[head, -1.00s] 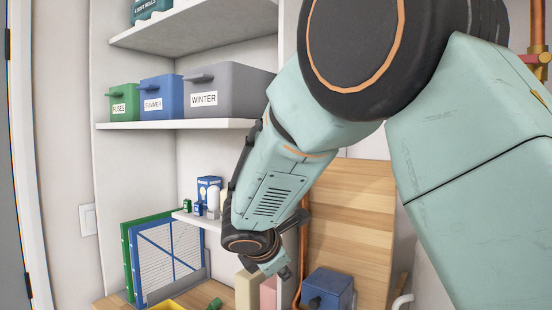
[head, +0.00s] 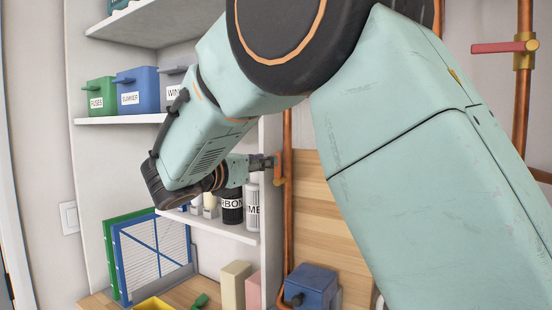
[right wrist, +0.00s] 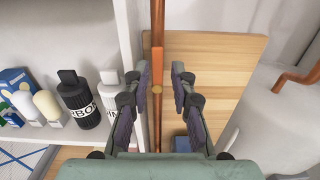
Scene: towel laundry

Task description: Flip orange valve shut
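The orange valve (head: 279,164) sits on an upright copper pipe beside the shelf unit's edge. In the right wrist view its orange lever (right wrist: 157,62) lies along the pipe, with a round brass part (right wrist: 156,89) just below. My right gripper (head: 268,162) is at the valve in the head view. In the right wrist view the right gripper (right wrist: 164,90) is open, with one finger on each side of the pipe and gaps between fingers and pipe. Whether any finger touches the lever I cannot tell. My left gripper is not in view.
A red-handled valve (head: 504,47) is on another copper pipe at upper right. Shelves left hold bins and dark and white bottles (head: 232,207). A wooden board (head: 325,215) stands behind the pipe. A blue box (head: 311,286) is below. A grey-white rounded tank (right wrist: 270,115) is right.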

